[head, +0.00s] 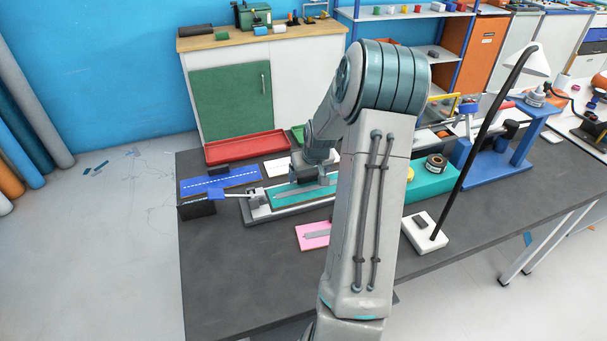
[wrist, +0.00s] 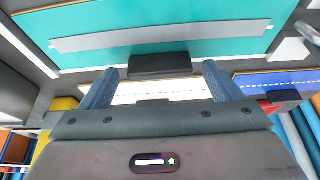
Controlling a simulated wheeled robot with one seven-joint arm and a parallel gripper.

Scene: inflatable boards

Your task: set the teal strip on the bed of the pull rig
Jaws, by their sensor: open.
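The teal strip (head: 290,196) lies flat on the bed of the pull rig (head: 262,213), within its pale frame, in the head view. A long grey band runs along the strip, which also shows at the top of the wrist view (wrist: 200,17). A dark block (wrist: 160,66) sits at the strip's edge. My gripper (wrist: 160,72) is open, with its two blue-grey fingers on either side of this block in the wrist view. I cannot tell whether they touch it. In the head view my arm hides the rig's right part.
A blue strip (head: 232,179) with white dashes lies left of the rig, near a red tray (head: 245,147). A pink piece (head: 311,236) lies in front. A lamp (head: 425,232) and a blue frame (head: 487,166) stand to the right. The front left table is clear.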

